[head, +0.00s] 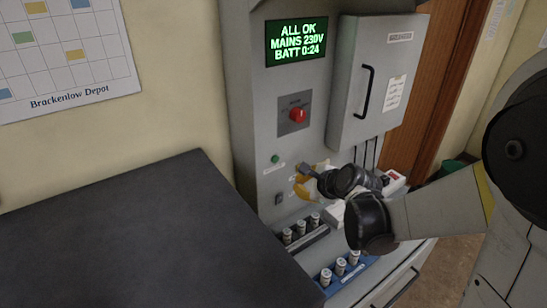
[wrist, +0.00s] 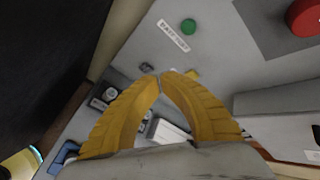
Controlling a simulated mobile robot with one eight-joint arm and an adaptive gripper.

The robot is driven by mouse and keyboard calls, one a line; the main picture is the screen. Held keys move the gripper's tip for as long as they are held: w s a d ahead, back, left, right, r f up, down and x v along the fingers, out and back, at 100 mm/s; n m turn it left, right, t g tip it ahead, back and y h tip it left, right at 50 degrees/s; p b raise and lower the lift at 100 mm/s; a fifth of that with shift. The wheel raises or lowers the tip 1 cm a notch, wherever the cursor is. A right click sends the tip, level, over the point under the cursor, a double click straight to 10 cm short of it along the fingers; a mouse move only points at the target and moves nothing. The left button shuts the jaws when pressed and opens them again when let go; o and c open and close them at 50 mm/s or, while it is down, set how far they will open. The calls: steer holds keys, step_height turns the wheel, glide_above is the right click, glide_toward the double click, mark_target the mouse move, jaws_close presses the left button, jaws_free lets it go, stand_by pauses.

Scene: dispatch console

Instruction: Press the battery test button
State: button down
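The green button (head: 275,158) sits on the grey cabinet front, below and left of the red knob, with a small label under it. In the wrist view the green button (wrist: 188,26) is near the top, beside a label (wrist: 173,36) that seems to read "BATT TEST". My gripper (head: 304,180) is in front of the panel, below and right of the button in the head view. In the wrist view the yellow fingers of my gripper (wrist: 161,75) meet at their tips with nothing between them. The tips appear apart from the button.
A red knob (head: 297,115) on a dark plate is above the button. A display (head: 296,42) reads "ALL OK MAINS 230V BATT 0:24". A grey box with a handle (head: 365,92) juts out at right. Several small cylinders (head: 300,228) stand in racks below. A dark desktop (head: 130,235) lies left.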

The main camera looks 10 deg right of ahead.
glide_toward(275, 166)
steer(key=shift+s+f+x, duration=0.1)
steer(key=shift+f+x, duration=0.1)
steer(key=shift+x, duration=1.15)
steer(key=shift+s+f+x, duration=0.15)
steer(key=shift+x, duration=1.2)
steer(key=shift+w, duration=0.15)
steer(key=shift+w+b, duration=0.2)
steer(key=shift+b, duration=0.15)
steer(key=shift+w+a, duration=0.15)
steer(key=shift+w, duration=0.25)
steer(key=shift+s, duration=0.15)
steer(key=shift+s+d, duration=0.25)
steer(key=shift+s, duration=0.4)
steer(key=shift+d, duration=0.1)
steer(key=shift+s+d, duration=0.3)
steer(key=shift+s, duration=0.45)
steer(key=shift+s+d, duration=0.3)
steer(key=shift+s, duration=0.5)
steer(key=shift+s+d, duration=0.3)
steer(key=shift+s, duration=0.45)
stand_by(0.9)
